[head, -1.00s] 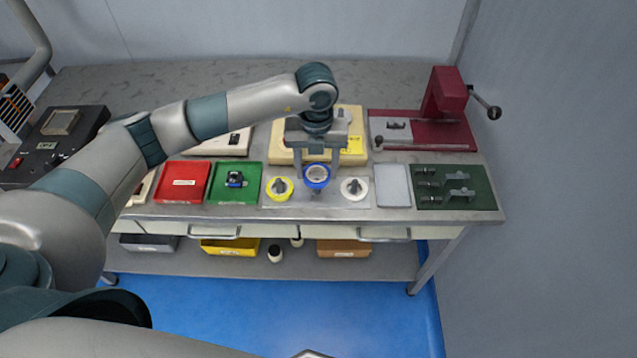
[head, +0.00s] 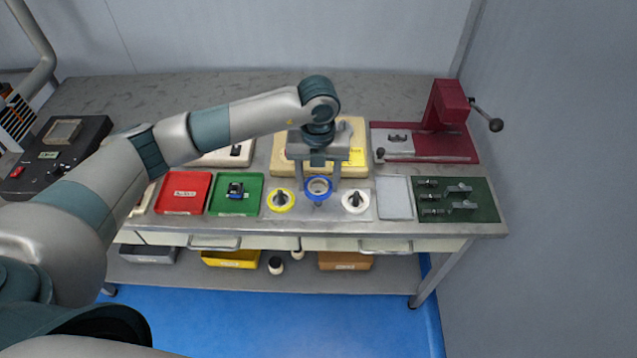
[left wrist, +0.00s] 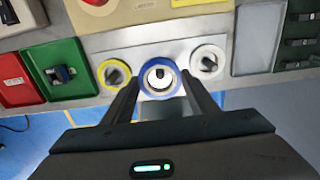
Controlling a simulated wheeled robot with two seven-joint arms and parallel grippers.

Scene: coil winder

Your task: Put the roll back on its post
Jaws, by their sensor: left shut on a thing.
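My left gripper (head: 319,185) is shut on the blue roll (head: 327,190), with one finger on each side of it. The roll is a blue ring with a pale inside, held level above the middle of the grey post plate (head: 336,213). In the left wrist view, the blue roll (left wrist: 146,89) sits between the fingertips (left wrist: 160,88), and a dark post tip (left wrist: 160,74) shows through its hole. In the head view, a little of something dark shows just below the roll. I cannot tell whether the roll is around the post. My right gripper is not in view.
A yellow roll (head: 272,202) and a white roll (head: 347,206) sit on posts close on either side. A green tray (head: 250,205) and a red tray (head: 183,193) are to the left. A grey pad (head: 395,198) and a dark green tool mat (head: 485,211) are to the right.

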